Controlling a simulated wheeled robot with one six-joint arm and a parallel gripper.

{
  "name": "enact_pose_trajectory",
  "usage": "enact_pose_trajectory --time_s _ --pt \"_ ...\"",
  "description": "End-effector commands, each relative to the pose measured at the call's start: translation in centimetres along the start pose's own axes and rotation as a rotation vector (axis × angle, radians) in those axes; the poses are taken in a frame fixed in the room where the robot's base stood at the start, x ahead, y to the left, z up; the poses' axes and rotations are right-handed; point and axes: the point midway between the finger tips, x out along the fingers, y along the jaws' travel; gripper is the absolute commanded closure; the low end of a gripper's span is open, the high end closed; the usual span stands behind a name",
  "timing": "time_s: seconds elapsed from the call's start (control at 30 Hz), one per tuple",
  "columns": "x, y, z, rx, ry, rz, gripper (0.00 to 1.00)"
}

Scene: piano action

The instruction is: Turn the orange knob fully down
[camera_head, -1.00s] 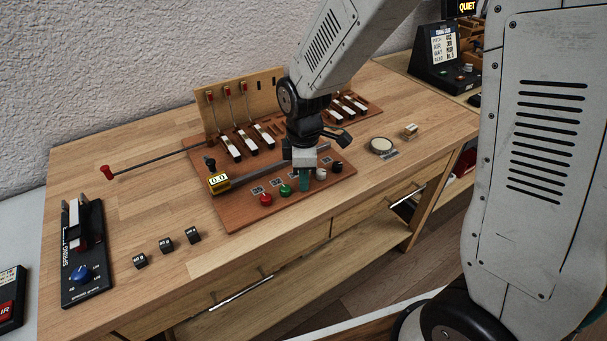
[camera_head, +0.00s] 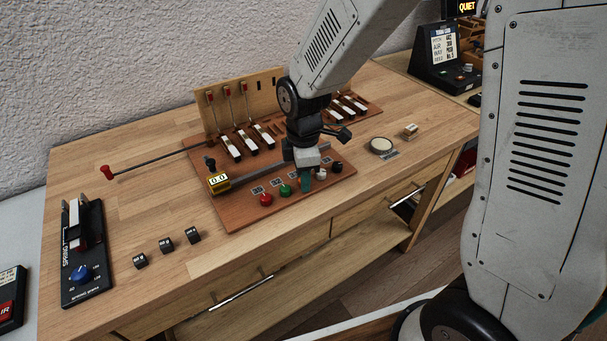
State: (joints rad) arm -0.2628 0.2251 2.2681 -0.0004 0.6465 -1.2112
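A red knob (camera_head: 266,199) and a black knob (camera_head: 337,167) stand at the ends of the row.
A metal rail with a yellow "0.0" display (camera_head: 218,182) runs behind the knobs. Key levers (camera_head: 248,143) stand further back. A spring gauge with a blue knob (camera_head: 82,273) and several black weights (camera_head: 166,245) lie to the left.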

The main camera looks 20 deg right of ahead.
Motion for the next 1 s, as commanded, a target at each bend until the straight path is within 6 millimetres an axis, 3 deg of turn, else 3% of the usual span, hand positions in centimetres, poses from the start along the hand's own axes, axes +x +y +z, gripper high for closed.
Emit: enact_pose_trajectory --time_s 0.27,0.7,1.0 --pt "-0.4 0.0 0.0 0.001 0.000 0.001 0.68" --pt "-7.0 0.0 0.0 0.000 0.001 0.002 0.68" --pt "-7.8 0.0 0.0 0.000 0.000 0.000 0.68"
